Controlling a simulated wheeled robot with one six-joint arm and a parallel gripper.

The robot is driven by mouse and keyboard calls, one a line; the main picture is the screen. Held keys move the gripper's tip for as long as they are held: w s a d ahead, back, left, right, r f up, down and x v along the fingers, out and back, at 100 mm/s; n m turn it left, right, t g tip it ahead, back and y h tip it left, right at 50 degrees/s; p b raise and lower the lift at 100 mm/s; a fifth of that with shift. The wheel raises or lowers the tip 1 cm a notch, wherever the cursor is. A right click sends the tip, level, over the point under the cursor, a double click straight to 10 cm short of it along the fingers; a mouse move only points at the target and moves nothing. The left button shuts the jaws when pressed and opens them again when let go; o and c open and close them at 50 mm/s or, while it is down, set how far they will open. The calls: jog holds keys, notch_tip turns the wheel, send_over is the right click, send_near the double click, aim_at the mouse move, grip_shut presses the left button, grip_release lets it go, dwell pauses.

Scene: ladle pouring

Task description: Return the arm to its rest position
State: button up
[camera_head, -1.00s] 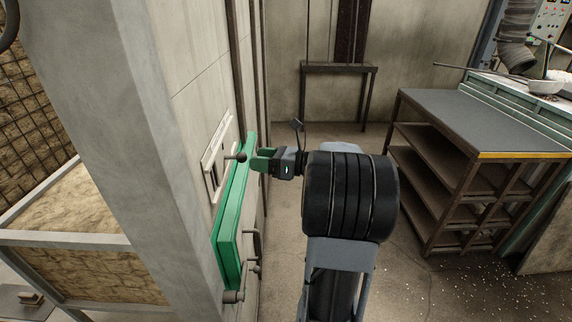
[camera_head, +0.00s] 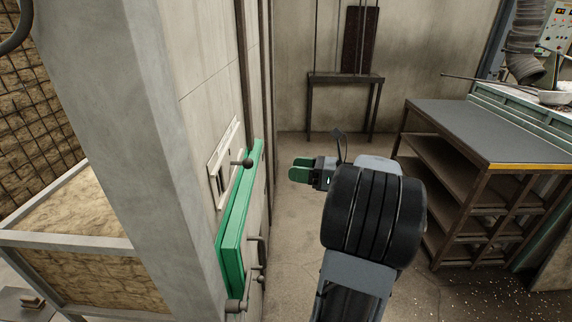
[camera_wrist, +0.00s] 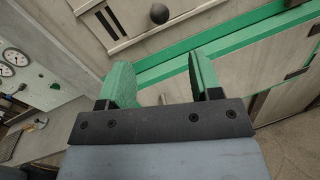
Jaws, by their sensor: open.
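My gripper (camera_head: 301,170) has green fingers and stands in the middle of the head view, at the end of my arm. It is apart from the green-framed door (camera_head: 237,225) on the wall, to the right of it, with a clear gap. In the wrist view my gripper (camera_wrist: 160,85) shows its two green fingers spread, with nothing between them. A dark ball knob (camera_head: 248,162) stands by the top of the green frame. The knob also shows in the wrist view (camera_wrist: 159,13), beyond the fingers and not touched by them.
A shelf table (camera_head: 470,130) with a grey top stands at the right. A ladle-like bowl (camera_head: 553,97) sits on the green bench behind it. A small table (camera_head: 345,77) stands at the back wall. A concrete pillar (camera_head: 105,130) is at the left. The floor between is clear.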

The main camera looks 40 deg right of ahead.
jog(key=s+a+f+n+g+h, duration=0.3)
jog(key=a+f+n+g, duration=0.15)
jog(key=f+n, duration=0.3)
jog(key=s+a+f+n+g+h, duration=0.35)
jog(key=f+n+g, duration=0.25)
jog(key=n, duration=0.2)
jog(key=s+a+r+n+h, duration=0.1)
jog(key=a+n+h, duration=0.1)
jog(key=a+n, duration=0.5)
jog(key=s+a+r+n+t+h, duration=0.1)
jog(key=a+r+n+h, duration=0.1)
jog(key=a+n, duration=0.5)
jog(key=shift+r+n+h, duration=0.15)
jog(key=shift+n+h, duration=0.2)
jog(key=shift+h, duration=0.2)
jog(key=shift+s, duration=0.1)
jog(key=shift+c, duration=0.2)
